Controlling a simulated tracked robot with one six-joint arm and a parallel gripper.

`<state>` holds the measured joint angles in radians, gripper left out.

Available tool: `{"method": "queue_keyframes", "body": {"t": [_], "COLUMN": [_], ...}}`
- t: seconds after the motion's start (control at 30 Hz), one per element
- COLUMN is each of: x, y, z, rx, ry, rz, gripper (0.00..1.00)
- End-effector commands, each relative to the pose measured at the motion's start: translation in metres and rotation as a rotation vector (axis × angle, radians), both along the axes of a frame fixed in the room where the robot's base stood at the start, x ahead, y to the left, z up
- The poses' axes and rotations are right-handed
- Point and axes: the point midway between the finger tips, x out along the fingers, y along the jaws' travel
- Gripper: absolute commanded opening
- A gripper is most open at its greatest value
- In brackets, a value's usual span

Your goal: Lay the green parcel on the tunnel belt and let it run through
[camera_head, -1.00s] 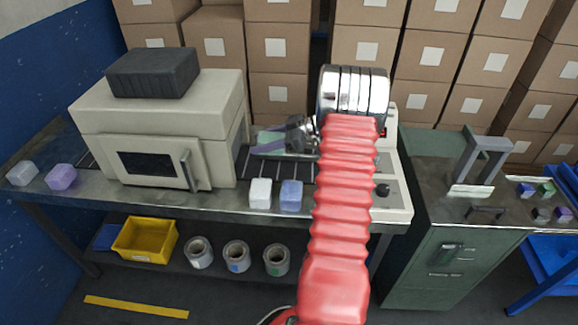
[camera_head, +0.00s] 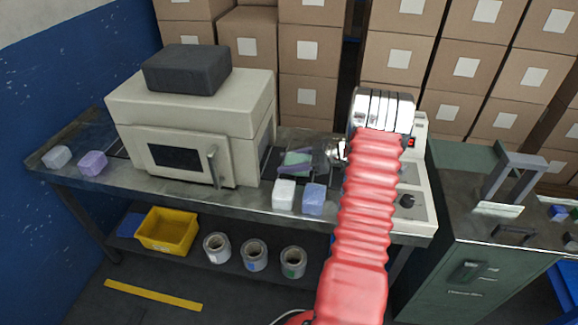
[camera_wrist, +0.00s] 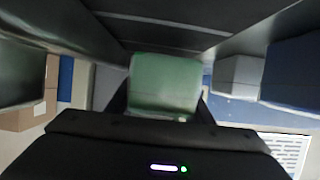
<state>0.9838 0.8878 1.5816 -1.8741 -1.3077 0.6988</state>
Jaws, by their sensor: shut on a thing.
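The green parcel (camera_head: 296,157) is between the fingers of my gripper (camera_head: 304,164), just right of the tunnel's side opening. It fills the middle of the wrist view (camera_wrist: 165,85), with a dark finger on each side. The tunnel (camera_head: 190,120) is a cream box with a dark window and a handle. The dark belt (camera_head: 268,160) shows at the tunnel's right side, under the parcel. I cannot tell whether the parcel touches the belt. My red sleeved arm hides part of the area to the right.
A white parcel (camera_head: 284,194) and a blue one (camera_head: 314,199) stand at the bench's front edge, close to my gripper. A white parcel (camera_head: 57,156) and a purple one (camera_head: 93,163) lie left of the tunnel. A control panel (camera_head: 415,205) is right of my arm.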

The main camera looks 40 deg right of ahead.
Motion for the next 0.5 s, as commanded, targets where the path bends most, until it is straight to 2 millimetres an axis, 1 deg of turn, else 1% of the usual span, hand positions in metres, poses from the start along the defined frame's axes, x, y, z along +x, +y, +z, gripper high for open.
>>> {"method": "queue_keyframes", "body": {"t": [0.03,0.13,0.5], "x": [0.000,0.000,0.000], "y": [0.000,0.000,-0.001], "z": [-0.007,-0.015,-0.018], "rx": [0.001,0.001,0.000], "ry": [0.000,-0.001,-0.001], "rz": [0.000,0.000,-0.001], "gripper": [0.19,0.19,0.19]}}
